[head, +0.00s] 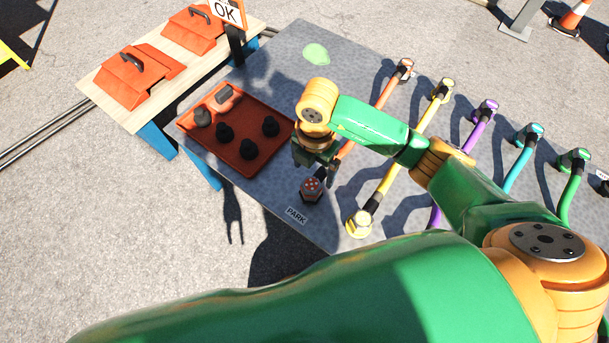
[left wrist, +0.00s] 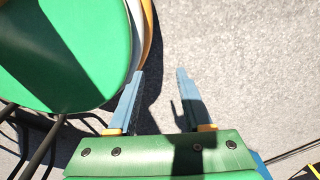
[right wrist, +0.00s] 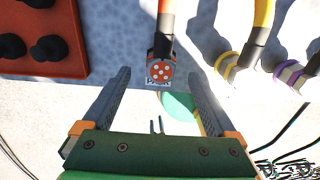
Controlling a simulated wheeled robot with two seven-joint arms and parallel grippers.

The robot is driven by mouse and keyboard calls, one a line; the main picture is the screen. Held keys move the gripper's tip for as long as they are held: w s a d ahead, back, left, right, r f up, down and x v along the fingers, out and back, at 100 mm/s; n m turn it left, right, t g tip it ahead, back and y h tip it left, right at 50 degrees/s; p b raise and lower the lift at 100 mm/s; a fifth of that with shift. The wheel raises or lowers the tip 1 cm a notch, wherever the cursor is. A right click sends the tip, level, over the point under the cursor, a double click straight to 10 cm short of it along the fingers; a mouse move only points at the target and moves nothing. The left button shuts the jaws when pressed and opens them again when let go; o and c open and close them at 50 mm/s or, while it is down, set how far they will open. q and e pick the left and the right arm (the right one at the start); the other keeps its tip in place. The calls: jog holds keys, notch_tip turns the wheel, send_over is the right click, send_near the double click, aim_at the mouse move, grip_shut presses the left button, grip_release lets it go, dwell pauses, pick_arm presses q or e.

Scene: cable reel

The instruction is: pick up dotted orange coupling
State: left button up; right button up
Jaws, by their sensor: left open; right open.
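The dotted orange coupling (head: 312,190) is a dark-bodied piece with an orange face and pale dots, at the table's near edge beside the PARK label. In the right wrist view the coupling (right wrist: 160,71) ends the orange cable and appears between the fingertips. My right gripper (head: 328,173) is open and empty, above and just beyond the coupling; its fingers also show in the right wrist view (right wrist: 160,74). It hides part of the orange cable in the head view. My left gripper (left wrist: 160,73) is open and empty over pavement, away from the coupling.
A yellow coupling (head: 359,223) lies to the right, with purple, teal and green cables beyond it. A red tray (head: 245,172) with several dark knobs lies to the left. A wooden bench (head: 110,88) with orange cases stands at the far left.

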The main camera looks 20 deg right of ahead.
aim_at(312, 183)
jog(key=f, duration=0.2)
jog(key=f+b, duration=0.1)
jog(key=f, duration=0.3)
jog(key=shift+s+a+f, duration=0.15)
jog(key=shift+s+f, duration=0.05)
jog(key=shift+s, duration=0.15)
grip_shut()
jog(key=shift+r, duration=0.1)
